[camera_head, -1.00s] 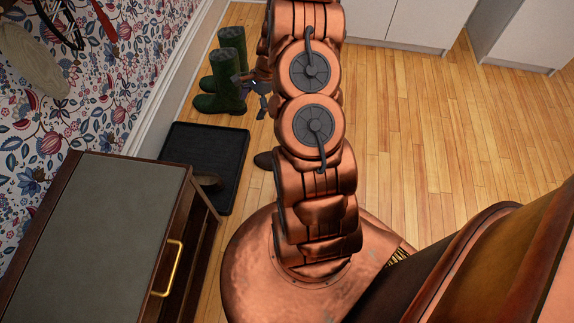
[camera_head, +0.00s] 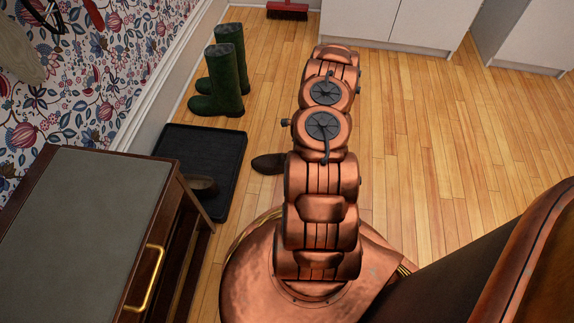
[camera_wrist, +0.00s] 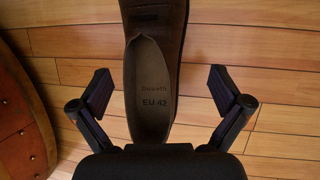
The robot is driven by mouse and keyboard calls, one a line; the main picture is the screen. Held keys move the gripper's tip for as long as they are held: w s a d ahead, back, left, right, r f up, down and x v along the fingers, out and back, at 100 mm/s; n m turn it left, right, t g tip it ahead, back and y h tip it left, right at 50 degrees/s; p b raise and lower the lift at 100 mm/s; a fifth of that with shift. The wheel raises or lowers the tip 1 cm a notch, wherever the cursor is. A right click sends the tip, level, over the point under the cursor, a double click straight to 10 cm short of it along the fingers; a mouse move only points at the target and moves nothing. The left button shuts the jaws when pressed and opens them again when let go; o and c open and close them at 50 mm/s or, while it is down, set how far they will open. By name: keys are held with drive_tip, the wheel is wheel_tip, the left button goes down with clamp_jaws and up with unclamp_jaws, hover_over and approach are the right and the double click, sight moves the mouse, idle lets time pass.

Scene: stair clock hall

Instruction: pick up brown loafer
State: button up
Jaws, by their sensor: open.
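A brown loafer (camera_head: 268,163) lies on the wooden floor just left of my arm in the head view, partly hidden by the arm. My gripper (camera_wrist: 160,88) is open, with one finger on each side of the loafer and a gap on both sides. In the head view my arm hides the gripper. Another brown shoe (camera_head: 203,187) sits on the black tray, partly hidden by the cabinet.
The black boot tray (camera_head: 225,150) lies left of the loafer. Green boots (camera_head: 228,75) stand behind it by the wall. A cabinet (camera_head: 85,230) with a brass handle is at the left. A red brush (camera_head: 287,11) lies at the back. Floor to the right is clear.

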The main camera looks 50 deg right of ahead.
drive_tip(key=b+x, duration=0.3)
drive_tip(key=x, duration=0.3)
drive_tip(key=shift+s+a+f, duration=0.1)
drive_tip(key=shift+a+f, duration=0.1)
drive_tip(key=shift+c, duration=0.4)
drive_tip(key=c, duration=1.3)
drive_tip(key=shift+r, duration=0.15)
